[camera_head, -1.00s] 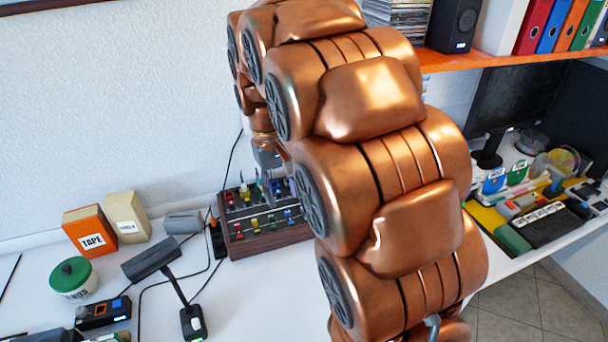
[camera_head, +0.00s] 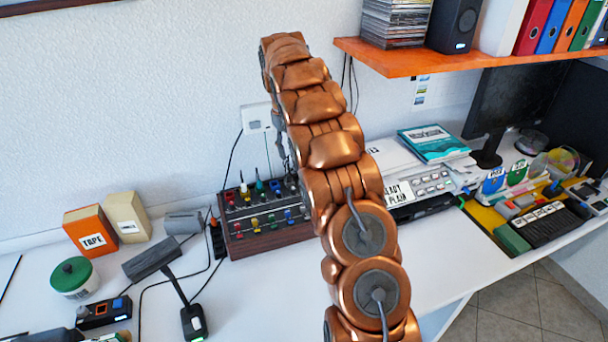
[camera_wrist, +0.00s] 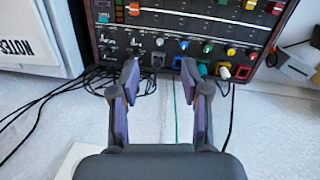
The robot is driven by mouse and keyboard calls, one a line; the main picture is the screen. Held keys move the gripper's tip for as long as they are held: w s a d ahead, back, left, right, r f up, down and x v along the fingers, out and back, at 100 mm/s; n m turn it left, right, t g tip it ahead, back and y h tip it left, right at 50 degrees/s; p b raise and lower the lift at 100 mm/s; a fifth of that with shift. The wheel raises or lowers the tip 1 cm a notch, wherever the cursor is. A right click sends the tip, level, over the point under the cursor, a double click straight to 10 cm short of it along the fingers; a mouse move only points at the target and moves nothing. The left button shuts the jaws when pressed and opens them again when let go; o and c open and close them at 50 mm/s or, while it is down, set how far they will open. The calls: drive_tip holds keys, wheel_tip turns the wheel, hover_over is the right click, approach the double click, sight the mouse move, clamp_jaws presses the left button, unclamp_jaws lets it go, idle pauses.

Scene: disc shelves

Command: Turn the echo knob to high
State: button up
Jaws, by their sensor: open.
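The mixer-like panel (camera_head: 268,238) with wooden sides stands on the desk below my arm in the head view. It carries several coloured knobs and controls. Labels are too small to read, so I cannot tell which is the echo knob. My gripper (camera_wrist: 160,70) is open and empty, its fingers apart near the panel's edge; in the head view it is mostly hidden by my arm.
Black cables lie left of my gripper in the wrist view, beside a white box marked NOTES (camera_wrist: 30,40). In the head view a desk lamp (camera_head: 165,270), an orange TAPE box (camera_head: 88,231) and a white device (camera_head: 415,185) flank the panel. An orange shelf (camera_head: 400,58) overhangs at right.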

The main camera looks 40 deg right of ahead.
drive_tip(key=shift+t+y, duration=0.3)
drive_tip(key=w+d+f, duration=0.1)
drive_tip(key=d+f, duration=0.1)
drive_tip(key=w+d+f, duration=0.2)
drive_tip(key=d+f, duration=0.1)
drive_tip(key=w+d+f, duration=0.2)
drive_tip(key=f, duration=0.1)
drive_tip(key=shift+d+f, duration=0.2)
drive_tip(key=shift+d, duration=0.1)
drive_tip(key=shift+w+d+f, duration=0.15)
drive_tip(key=shift+d+f, duration=0.2)
drive_tip(key=shift+f, duration=0.1)
drive_tip(key=shift+d+f, duration=0.15)
drive_tip(key=shift+f, duration=0.4)
drive_tip(key=shift+f+p, duration=1.2)
drive_tip(key=shift+f, duration=2.25)
clamp_jaws()
